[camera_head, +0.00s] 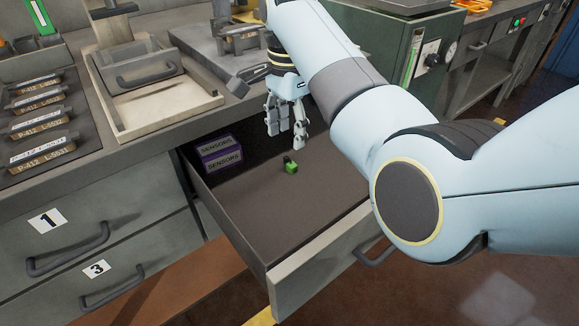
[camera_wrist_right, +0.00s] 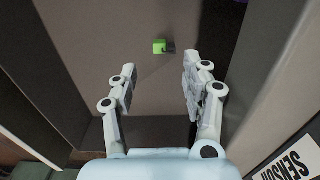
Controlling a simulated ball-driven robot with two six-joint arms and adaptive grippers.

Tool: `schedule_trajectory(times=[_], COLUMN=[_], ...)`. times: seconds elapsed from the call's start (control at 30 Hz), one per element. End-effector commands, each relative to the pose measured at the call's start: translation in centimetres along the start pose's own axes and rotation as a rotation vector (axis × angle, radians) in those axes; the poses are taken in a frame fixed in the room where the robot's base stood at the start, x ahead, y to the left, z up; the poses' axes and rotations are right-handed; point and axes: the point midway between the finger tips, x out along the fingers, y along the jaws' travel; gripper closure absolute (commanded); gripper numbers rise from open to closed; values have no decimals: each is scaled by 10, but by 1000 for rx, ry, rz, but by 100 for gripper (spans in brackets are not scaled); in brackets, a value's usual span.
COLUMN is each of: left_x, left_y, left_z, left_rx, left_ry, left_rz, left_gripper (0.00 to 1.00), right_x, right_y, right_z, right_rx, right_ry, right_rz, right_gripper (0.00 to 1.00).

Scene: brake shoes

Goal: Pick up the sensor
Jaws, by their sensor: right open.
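The sensor (camera_head: 290,167) is a small green block with a dark part, lying on the floor of the open drawer (camera_head: 283,215). It also shows in the right wrist view (camera_wrist_right: 160,46), beyond the fingertips and between their lines. My right gripper (camera_head: 286,138) is open and empty, pointing down over the drawer, just behind and above the sensor in the head view. In the right wrist view its two fingers (camera_wrist_right: 158,78) are spread apart with nothing between them. My left gripper is in neither view.
Purple boxes marked SENSORS (camera_head: 221,153) stand in the drawer's back left corner. The drawer's side walls and front panel (camera_head: 325,262) surround the sensor. The drawer floor around it is clear. A bench with a wooden tray (camera_head: 165,105) and labelled brake shoes (camera_head: 42,152) lies to the left.

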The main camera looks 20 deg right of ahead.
Motion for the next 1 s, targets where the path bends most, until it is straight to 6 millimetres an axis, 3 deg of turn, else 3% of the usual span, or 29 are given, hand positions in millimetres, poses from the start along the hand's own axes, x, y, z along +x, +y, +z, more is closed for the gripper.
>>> schedule_trajectory(times=[0.27,0.6,0.9,1.0], left_x=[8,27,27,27], left_y=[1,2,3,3], left_z=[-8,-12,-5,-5], left_rx=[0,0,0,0], left_ry=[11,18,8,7], left_rz=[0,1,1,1], left_gripper=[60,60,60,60], right_x=[27,86,89,89], right_y=[0,0,0,0], right_z=[0,0,0,0], right_rx=[1,0,0,1], right_ry=[0,-1,0,0], right_rz=[2,1,-2,-2], right_gripper=[52,52,52,62])
